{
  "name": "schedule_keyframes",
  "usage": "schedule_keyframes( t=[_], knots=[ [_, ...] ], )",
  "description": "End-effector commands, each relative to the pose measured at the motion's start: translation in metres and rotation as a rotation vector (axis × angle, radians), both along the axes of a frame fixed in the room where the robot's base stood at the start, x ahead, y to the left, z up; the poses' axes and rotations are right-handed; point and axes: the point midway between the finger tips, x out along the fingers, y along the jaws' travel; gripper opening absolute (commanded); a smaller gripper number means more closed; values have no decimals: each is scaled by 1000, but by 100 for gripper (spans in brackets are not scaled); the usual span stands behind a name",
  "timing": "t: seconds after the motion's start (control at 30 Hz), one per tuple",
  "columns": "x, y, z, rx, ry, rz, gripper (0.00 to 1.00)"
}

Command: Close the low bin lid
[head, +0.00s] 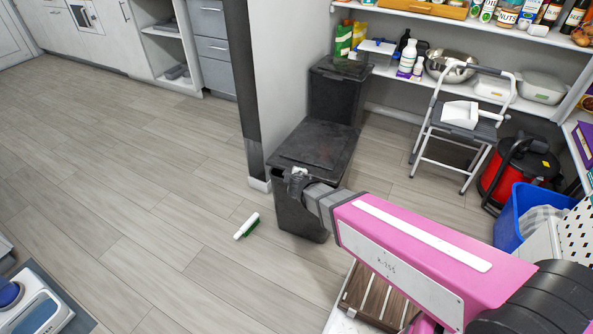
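The low bin (289,214) is dark grey and stands on the floor beside the end of a wall. Its dark lid (318,144) lies about flat over the top; I cannot tell whether its front edge is fully down. My gripper (295,181) is at the front edge of the lid, at or very near it. Its fingers are small, dark and partly hidden by my wrist, so I cannot tell if they are open or shut. My pink arm reaches in from the lower right and hides the bin's right front side.
A second dark bin (336,93) stands behind the low one. A white and green brush (247,226) lies on the floor to the left. A step stool (466,128), a red vacuum (519,172) and a blue basket (530,207) are at right.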

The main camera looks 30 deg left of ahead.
Motion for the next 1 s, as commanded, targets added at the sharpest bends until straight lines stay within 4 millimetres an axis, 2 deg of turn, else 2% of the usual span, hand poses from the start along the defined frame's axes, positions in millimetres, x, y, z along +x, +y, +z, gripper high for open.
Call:
schedule_keyframes(
  t=[0.17,0.53,0.57,0.6,1.0],
  knots=[
    [1,0,-7,1,2,-6,0],
    [1,0,-8,2,2,-7,0],
    [1,0,-7,2,2,-7,34],
    [1,0,-7,2,2,-7,40],
    [-1,-2,-5,-1,-2,-4,40]
  ],
)
